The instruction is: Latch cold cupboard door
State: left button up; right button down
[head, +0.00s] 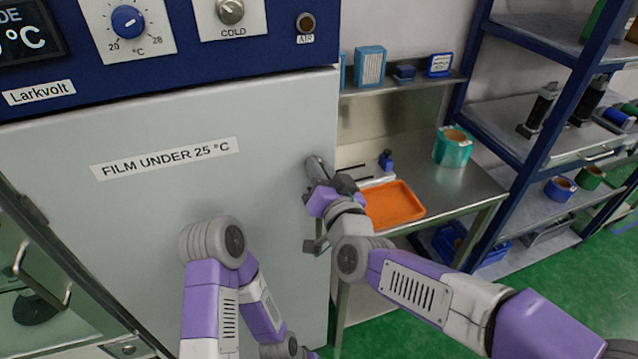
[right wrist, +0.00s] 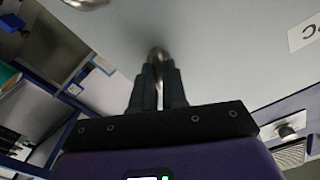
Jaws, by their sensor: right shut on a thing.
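The cold cupboard door (head: 130,220) is a large pale grey panel labelled "FILM UNDER 25 °C", below a blue control panel. It looks flush or nearly flush with the cupboard; I cannot tell whether it is latched. A metal handle (head: 316,165) stands near its right edge, and it also shows in the right wrist view (right wrist: 158,54). My right gripper (head: 332,186) is shut on this handle, with its fingers on both sides of the bar. My left arm is bent in front of the door; its gripper does not show.
A steel bench with an orange tray (head: 393,205) and a teal roll (head: 453,147) stands right of the cupboard. A blue shelf rack (head: 540,150) is farther right. A glass-fronted door with a handle (head: 45,285) is at lower left. Green floor (head: 585,280) is open at lower right.

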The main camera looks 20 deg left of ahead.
jog(key=m+b, duration=0.2)
jog(key=m, duration=0.1)
jog(key=shift+d+f, duration=0.1)
jog(key=shift+f, duration=0.1)
jog(key=m+b, duration=0.3)
jog(key=shift+m, duration=0.3)
jog(key=m+b, duration=0.2)
jog(key=shift+m, duration=0.3)
jog(key=shift+m+b, duration=0.75)
jog(key=shift+m, duration=0.85)
jog(key=c, duration=1.2)
grip_release()
jog(key=shift+o, duration=0.2)
